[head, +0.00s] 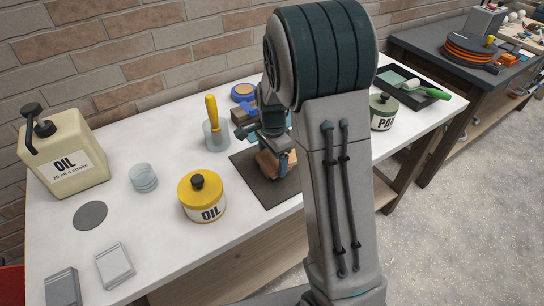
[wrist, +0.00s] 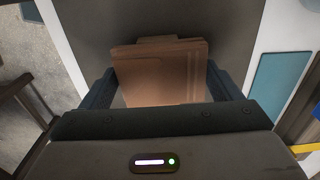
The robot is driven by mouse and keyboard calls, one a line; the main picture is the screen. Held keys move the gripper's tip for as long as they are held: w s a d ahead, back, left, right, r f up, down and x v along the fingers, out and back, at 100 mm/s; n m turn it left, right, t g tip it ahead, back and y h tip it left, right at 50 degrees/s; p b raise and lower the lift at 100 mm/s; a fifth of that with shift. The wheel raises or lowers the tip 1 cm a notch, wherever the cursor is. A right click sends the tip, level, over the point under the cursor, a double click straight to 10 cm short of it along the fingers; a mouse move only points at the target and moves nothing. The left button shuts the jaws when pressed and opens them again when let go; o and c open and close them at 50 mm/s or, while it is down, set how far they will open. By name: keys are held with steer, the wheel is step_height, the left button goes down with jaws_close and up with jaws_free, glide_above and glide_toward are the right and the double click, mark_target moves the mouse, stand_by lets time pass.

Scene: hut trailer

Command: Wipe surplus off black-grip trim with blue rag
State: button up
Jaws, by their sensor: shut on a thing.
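My gripper (head: 276,158) is shut on a brown, layered block-like thing (wrist: 160,75), which fills the space between the fingers in the wrist view. The brown thing also shows in the head view (head: 267,165), over the dark mat; I cannot tell whether it touches the mat. A flat blue-teal piece (wrist: 282,85), possibly the blue rag, lies on the white table beside the mat. My arm hides much of that area in the head view. I cannot make out a black-grip trim in either view.
The dark mat (head: 257,187) lies on the white table (head: 150,240). Near it stand a yellow oil tin (head: 203,198), a clear cup with a yellow-handled tool (head: 212,112) and a paint tin (head: 383,112).

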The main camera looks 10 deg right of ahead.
step_height(320, 180, up, 7)
steer(key=p, duration=0.5)
steer(key=shift+r, duration=0.1)
